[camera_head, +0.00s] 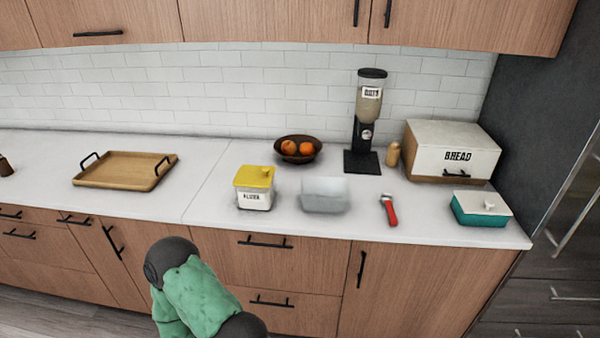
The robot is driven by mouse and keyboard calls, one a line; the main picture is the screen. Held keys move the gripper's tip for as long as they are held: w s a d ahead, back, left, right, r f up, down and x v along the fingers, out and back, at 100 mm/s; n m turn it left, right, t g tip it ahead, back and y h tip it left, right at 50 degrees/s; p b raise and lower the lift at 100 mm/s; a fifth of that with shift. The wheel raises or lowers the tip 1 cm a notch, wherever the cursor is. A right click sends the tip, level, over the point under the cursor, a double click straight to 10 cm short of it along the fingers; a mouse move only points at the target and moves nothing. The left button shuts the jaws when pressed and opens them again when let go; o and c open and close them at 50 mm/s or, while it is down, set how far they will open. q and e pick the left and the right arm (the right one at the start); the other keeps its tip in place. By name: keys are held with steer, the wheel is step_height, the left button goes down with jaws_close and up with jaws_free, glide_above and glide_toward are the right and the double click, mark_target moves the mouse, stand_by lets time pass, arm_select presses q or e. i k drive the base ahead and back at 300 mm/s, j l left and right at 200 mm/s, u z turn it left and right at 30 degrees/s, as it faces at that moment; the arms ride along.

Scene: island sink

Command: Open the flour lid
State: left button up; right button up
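The flour canister (254,200) is a white box with a dark-lettered label, standing on the counter near its front edge. A green and dark part of one of my arms shows at the bottom, in front of the cabinets and below the canister. Neither of my grippers is in view, so I cannot see whether they are open or shut.
A translucent bin (325,195) stands right beside the canister. A fruit bowl (298,149) and an oats dispenser (369,125) are behind. A red-handled tool (388,210), teal dish (481,208) and bread box (450,152) are right. A wooden tray (106,180) lies left, with clear counter between.

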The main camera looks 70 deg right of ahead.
mark_target(251, 175)
steer(key=z, duration=1.95)
steer(key=i+j, duration=0.15)
steer(key=i+z, duration=0.05)
steer(key=i, duration=0.05)
